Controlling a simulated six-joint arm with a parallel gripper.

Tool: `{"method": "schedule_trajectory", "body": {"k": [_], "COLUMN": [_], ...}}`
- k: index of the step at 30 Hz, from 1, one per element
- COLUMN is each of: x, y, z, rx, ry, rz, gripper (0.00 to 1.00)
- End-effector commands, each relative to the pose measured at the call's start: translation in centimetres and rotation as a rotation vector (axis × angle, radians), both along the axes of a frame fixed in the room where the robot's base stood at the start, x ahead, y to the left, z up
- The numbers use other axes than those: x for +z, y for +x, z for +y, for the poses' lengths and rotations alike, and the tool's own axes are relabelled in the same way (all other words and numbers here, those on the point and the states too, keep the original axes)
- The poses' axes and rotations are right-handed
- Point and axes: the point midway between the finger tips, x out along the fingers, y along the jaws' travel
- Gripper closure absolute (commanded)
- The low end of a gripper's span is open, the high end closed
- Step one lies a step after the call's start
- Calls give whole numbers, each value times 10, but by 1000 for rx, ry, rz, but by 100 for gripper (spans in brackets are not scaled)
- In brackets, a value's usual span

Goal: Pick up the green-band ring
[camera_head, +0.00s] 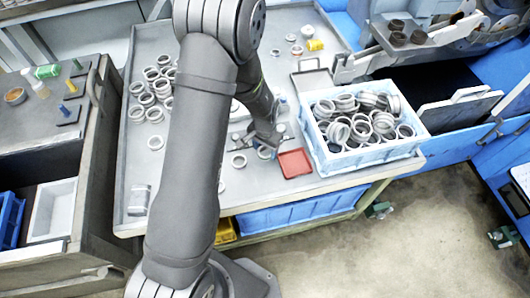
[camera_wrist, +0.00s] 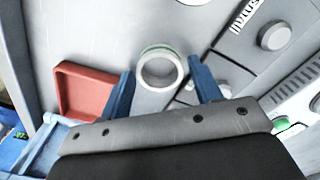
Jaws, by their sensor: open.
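In the wrist view the green-band ring (camera_wrist: 159,68) is a grey metal ring with a thin green line around its upper rim. It sits between and just beyond the fingertips of my gripper (camera_wrist: 162,80). The blue fingers are open, with one on each side of the ring, and the ring appears apart from both. In the head view my gripper (camera_head: 266,143) is low over the table, left of the red tray; the arm and gripper hide much of the ring there.
A shallow red tray (camera_head: 295,163) lies close beside my gripper and also shows in the wrist view (camera_wrist: 65,88). A blue-white crate (camera_head: 385,158) full of rings stands to the right. Loose rings (camera_head: 147,98) lie on the grey table (camera_head: 135,180) at left.

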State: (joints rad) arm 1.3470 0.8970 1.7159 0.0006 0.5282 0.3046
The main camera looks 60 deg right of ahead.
Motion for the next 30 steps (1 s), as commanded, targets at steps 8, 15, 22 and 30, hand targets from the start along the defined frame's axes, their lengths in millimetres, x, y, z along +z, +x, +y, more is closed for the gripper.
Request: {"method": "schedule_trajectory", "body": {"k": [8,15,22,30], "x": [-2,-1,0,21], "y": [0,0,0,0], "z": [0,0,0,-1], "rx": [0,0,0,0], "ry": [0,0,-1,-3], "rz": [0,0,0,-1], "gripper": [46,79,79,79]}}
